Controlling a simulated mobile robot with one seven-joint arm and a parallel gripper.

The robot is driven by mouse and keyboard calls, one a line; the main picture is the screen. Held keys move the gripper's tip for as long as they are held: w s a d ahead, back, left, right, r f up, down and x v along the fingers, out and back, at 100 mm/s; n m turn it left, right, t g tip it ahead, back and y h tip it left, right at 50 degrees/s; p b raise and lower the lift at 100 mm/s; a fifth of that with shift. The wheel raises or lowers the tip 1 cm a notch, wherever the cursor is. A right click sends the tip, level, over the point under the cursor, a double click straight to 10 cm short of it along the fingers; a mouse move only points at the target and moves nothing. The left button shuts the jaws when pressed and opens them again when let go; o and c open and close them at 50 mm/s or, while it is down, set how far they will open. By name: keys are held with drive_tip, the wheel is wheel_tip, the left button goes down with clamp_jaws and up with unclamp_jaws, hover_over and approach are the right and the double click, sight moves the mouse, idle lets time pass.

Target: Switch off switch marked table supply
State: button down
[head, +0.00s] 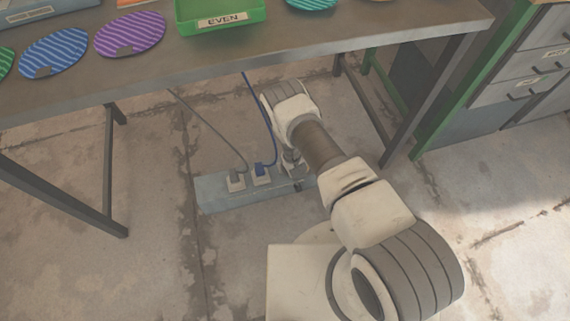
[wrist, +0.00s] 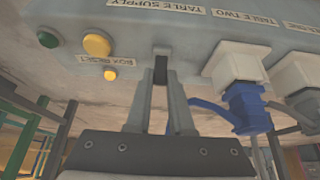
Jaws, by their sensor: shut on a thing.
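A grey supply box (head: 215,197) lies on the floor under the table. In the wrist view its face appears upside down, with a label reading TABLE SUPPLY (wrist: 140,4) at the top. My gripper (wrist: 160,70) is at the box face just by this label. Its fingers are closed around a small dark switch lever (wrist: 160,66), most of which the fingers hide. I cannot tell the lever's on or off position. In the head view my arm mostly hides my gripper (head: 296,182) at the box's right end.
Cables rise to the table (head: 300,62) above; table legs stand either side.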

drive_tip(key=shift+s+t, duration=0.3)
drive_tip(key=shift+t, duration=0.6)
